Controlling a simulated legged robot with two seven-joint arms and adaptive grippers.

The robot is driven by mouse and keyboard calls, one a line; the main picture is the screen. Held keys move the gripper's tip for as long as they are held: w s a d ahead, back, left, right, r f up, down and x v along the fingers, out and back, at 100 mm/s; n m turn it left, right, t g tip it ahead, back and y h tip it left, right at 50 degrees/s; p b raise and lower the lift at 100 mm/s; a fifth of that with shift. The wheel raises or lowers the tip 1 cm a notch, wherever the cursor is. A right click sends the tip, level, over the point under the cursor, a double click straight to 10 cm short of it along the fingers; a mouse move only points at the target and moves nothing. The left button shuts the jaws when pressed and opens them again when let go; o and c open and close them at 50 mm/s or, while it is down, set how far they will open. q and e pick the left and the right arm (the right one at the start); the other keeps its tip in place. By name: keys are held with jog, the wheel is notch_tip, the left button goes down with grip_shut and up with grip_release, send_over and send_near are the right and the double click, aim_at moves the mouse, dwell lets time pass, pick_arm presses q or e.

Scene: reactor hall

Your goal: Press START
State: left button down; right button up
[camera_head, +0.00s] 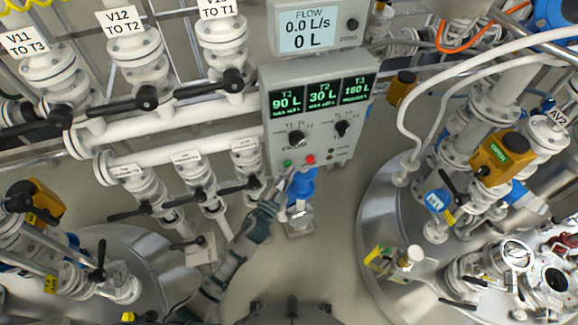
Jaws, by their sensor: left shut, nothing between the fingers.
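A grey control panel (277,116) stands at the upper middle, with three lit displays reading 90 L, 30 L and 180 L. Two dark selector knobs sit below the displays. Near the panel's lower edge are a green button (287,163) and a red button (310,158); their labels are too small to read. My left arm reaches up from the lower left. My left gripper (289,174) is shut and empty, with its tip just below the green button. I cannot tell whether it touches the panel. My right gripper is not in view.
A flow display (307,30) reading 0.0 L/s and 0 L stands above the panel. White pipes and black-handled valves (140,55) fill the left. A large metal tank (385,200) with pipes and orange actuators (502,157) fills the right.

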pick_arm(q)
jog(key=shift+w, duration=0.2)
jog(key=shift+s+d, duration=0.25)
jog(key=shift+s, duration=0.65)
jog(key=shift+s+d+p, duration=0.1)
jog(key=shift+s+d, duration=0.15)
jog(key=shift+s, duration=0.55)
jog(key=shift+s+d+p, duration=0.1)
jog(key=shift+s+d, duration=0.2)
jog(key=shift+s, duration=0.5)
jog(key=shift+s+d+p, duration=0.1)
jog(key=shift+s+d, duration=0.15)
jog(key=shift+s, duration=0.55)
